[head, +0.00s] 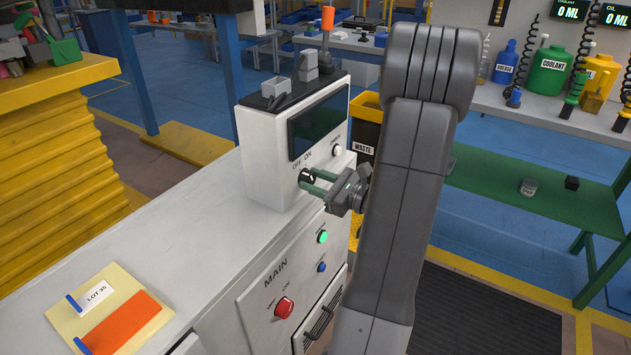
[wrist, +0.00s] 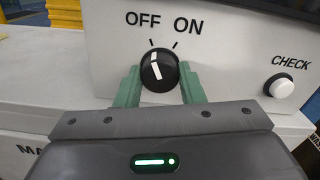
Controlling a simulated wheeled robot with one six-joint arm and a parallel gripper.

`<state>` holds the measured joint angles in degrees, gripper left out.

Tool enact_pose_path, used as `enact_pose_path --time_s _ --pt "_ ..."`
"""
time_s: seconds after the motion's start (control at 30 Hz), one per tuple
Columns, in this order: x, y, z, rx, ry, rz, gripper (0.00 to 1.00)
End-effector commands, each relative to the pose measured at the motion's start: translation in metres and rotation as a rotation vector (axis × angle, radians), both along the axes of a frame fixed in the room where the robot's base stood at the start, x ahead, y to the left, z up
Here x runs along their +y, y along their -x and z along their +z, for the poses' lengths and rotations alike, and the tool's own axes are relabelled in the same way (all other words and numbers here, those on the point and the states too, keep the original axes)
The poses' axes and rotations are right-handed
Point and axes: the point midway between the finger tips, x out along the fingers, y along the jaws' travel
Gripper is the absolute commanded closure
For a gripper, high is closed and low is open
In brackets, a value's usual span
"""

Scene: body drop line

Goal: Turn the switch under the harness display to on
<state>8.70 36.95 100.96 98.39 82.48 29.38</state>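The switch is a black round knob with a white pointer line (wrist: 158,72), below the dark harness display (head: 318,122) on a white box. In the wrist view its pointer leans up and left toward the OFF mark; the ON mark is to the right. My gripper (head: 308,181) is at the knob, one green finger on each side of it, and also shows in the wrist view (wrist: 160,80). The fingers are apart and very close to the knob's sides. I cannot tell whether they touch it.
A white CHECK button (wrist: 281,87) is right of the knob. Below, the MAIN panel has a green button (head: 322,237), a blue button (head: 321,267) and a red knob (head: 284,307). A folder (head: 108,312) lies on the counter.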

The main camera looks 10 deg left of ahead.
Motion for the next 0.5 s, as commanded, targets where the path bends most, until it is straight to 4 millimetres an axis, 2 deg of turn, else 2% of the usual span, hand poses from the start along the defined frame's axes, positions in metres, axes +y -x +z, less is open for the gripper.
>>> enact_pose_path --time_s 0.03,0.1,0.5 --pt "-0.0001 -0.0001 0.0 0.0 0.0 0.0 0.76" --pt "-0.0002 0.0 0.0 0.0 0.0 0.0 0.87" --pt "-0.0003 0.0001 0.0031 0.072 -0.026 0.0 0.87"
